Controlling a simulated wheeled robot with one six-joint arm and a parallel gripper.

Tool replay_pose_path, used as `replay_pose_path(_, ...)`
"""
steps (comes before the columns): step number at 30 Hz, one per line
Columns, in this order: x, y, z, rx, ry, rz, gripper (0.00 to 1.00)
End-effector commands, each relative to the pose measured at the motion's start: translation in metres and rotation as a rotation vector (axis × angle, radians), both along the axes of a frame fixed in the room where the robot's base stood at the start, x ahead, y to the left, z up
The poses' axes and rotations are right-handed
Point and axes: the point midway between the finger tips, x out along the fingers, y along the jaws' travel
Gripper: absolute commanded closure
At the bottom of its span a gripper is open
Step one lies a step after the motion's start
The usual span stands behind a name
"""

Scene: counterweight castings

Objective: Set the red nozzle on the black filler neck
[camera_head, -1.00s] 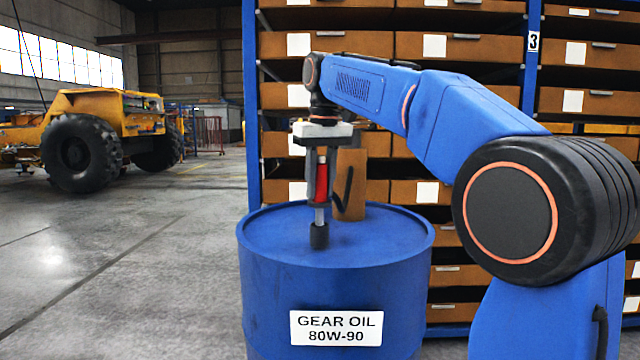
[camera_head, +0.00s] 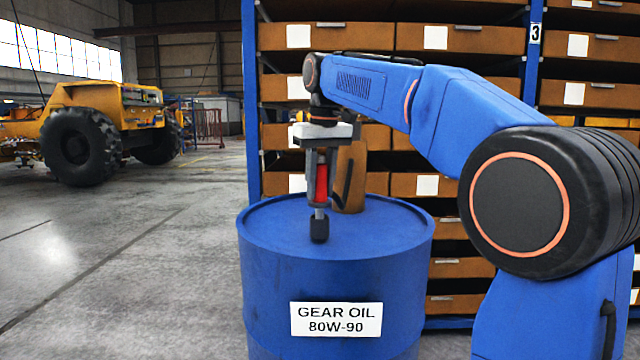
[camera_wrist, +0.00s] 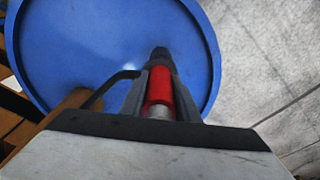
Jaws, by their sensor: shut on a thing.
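The red nozzle (camera_head: 321,182) is upright between the fingers of my gripper (camera_head: 318,201), which is shut on it. Its grey spout (camera_head: 319,212) points down below the fingers. The black filler neck (camera_head: 319,231) stands upright on the drum top, directly under the spout. The spout's lower end meets the top of the neck in the head view; I cannot tell how far inside it is. In the wrist view the red nozzle (camera_wrist: 160,87) hides part of the dark neck (camera_wrist: 160,58).
The neck is on a blue gear oil drum (camera_head: 270,225). A brown jug (camera_head: 351,165) with a dark handle stands on the drum close behind my gripper. Shelves of brown bins (camera_head: 480,38) are behind. Open floor lies to the left, with a yellow vehicle (camera_head: 110,115) farther off.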

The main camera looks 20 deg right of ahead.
Motion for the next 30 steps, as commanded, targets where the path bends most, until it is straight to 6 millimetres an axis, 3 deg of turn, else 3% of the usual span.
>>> replay_pose_path(30,0.0,0.0,-0.019,0.0,-0.002,0.0,0.88)
